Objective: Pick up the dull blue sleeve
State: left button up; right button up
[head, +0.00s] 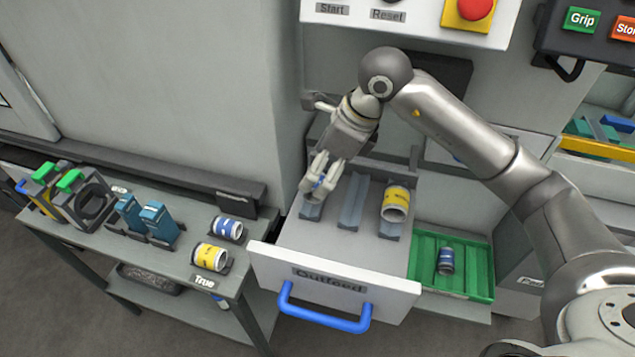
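A dark, dull blue sleeve (446,261) with a pale band stands in the green tray (425,287) at the lower right. A brighter blue sleeve (228,229) with a white band lies on the side table at the left. My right gripper (318,186) is over the left cradle of the open Outfeed drawer (270,247), pointing down. A small patch of blue shows between its fingers, but I cannot tell what it is or whether the fingers grip it. The gripper is apart from both of these sleeves. My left gripper is not in view.
A yellow sleeve (396,203) lies in the drawer's right cradle; the middle cradle (353,201) is empty. Another yellow sleeve (210,256) lies on the side table (100,229), near blue blocks (158,222). The drawer's blue handle (325,318) sticks out in front.

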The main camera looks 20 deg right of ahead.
aim_at(317, 186)
jog(key=x, duration=0.1)
jog(key=p+x, duration=0.1)
jog(key=x, duration=0.2)
jog(key=shift+w+d+f, duration=0.15)
jog(key=shift+d+f, duration=0.15)
jog(key=shift+f, duration=0.15)
jog(key=shift+c, duration=0.6)
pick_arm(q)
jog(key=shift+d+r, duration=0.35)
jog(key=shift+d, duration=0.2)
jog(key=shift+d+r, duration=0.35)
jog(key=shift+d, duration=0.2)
pick_arm(e)
jog(key=c, duration=1.1)
jog(key=shift+c, duration=0.2)
